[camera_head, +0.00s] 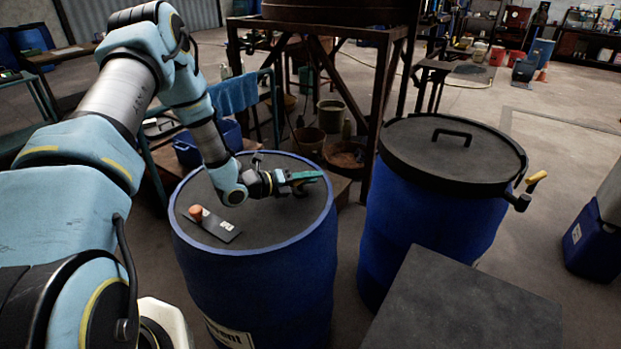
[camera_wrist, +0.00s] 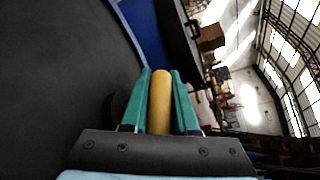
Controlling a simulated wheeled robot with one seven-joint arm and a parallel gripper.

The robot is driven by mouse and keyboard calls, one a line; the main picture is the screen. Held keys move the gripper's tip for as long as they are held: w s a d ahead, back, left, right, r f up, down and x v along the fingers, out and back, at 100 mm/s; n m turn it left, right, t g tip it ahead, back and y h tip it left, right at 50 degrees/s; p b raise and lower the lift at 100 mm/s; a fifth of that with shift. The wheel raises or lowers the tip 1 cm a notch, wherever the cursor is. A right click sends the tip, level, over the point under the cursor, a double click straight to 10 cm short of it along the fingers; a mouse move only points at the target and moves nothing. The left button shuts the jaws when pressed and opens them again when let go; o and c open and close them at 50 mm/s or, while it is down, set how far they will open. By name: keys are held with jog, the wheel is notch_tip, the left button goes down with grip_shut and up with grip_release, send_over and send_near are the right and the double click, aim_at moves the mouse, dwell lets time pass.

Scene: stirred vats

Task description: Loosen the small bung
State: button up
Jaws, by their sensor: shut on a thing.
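The open-standing blue drum (camera_head: 255,285) has a flat dark grey top inside a blue rim. My gripper (camera_head: 303,177) reaches low over the right part of that top. In the wrist view, the teal fingers (camera_wrist: 160,102) are shut on a yellow, handle-like cylinder (camera_wrist: 161,98), which lies lengthwise between them. A dark round shape (camera_wrist: 119,104) shows beside the left finger, low on the drum top; it could be the small bung, but I cannot tell. In the head view, my gripper hides most of what it holds.
A lidded blue drum (camera_head: 410,232) with a yellow-handled tap (camera_head: 537,180) stands right. A grey block (camera_head: 465,310) is in front. A dark stand (camera_head: 385,80) rises behind.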

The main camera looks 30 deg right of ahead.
grip_shut()
jog(key=shift+w+n+t, duration=0.25)
jog(key=shift+n+t, duration=0.45)
jog(key=shift+t, duration=0.4)
jog(key=o, duration=0.7)
grip_release()
jog(key=shift+c, duration=0.2)
jog(key=shift+a, duration=0.1)
